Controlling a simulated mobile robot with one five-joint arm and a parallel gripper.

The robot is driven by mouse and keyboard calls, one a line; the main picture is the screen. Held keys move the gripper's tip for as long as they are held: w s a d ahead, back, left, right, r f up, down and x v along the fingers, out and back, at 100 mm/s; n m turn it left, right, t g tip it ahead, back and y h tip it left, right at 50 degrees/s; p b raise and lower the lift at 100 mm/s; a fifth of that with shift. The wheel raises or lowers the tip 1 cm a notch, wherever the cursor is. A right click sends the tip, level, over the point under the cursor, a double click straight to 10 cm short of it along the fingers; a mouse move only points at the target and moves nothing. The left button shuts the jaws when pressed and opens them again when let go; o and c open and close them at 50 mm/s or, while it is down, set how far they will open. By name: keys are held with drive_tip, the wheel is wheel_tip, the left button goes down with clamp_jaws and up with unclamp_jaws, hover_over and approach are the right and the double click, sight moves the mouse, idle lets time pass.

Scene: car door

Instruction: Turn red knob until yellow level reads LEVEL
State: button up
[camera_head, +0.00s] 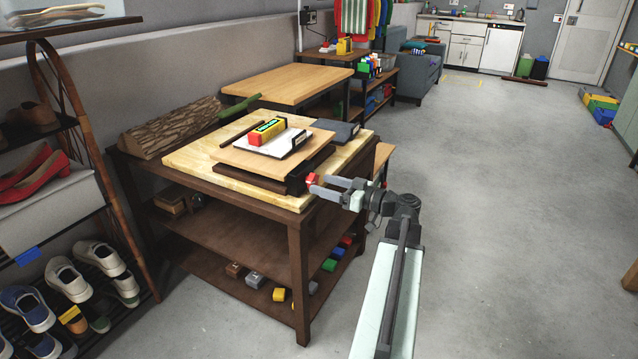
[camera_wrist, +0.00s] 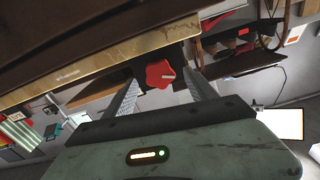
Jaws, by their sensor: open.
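The red knob (camera_wrist: 160,74) has a lobed rim and a pale mark. It sits on a dark block at the edge of a tilted wooden board (camera_head: 262,158). In the head view the knob (camera_head: 311,179) is at the board's front right corner. My gripper (camera_wrist: 160,85) is open, its fingers on either side of the knob in the wrist view; I cannot tell whether they touch it. In the head view my gripper (camera_head: 326,185) is at the knob. The yellow level (camera_head: 267,132), with a red end and a green display, lies on a white sheet on the board. Its reading is too small to make out.
The board stands on a pale wooden top (camera_head: 190,158) of a dark shelf table. A log (camera_head: 170,128) lies behind it on the left. A shoe rack (camera_head: 80,260) stands at the left. Open grey floor (camera_head: 500,200) lies to the right.

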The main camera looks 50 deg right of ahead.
drive_tip(key=shift+x, duration=1.3)
drive_tip(key=c, duration=1.4)
drive_tip(key=m, duration=0.5)
drive_tip(key=o, duration=1.4)
drive_tip(key=v, duration=0.8)
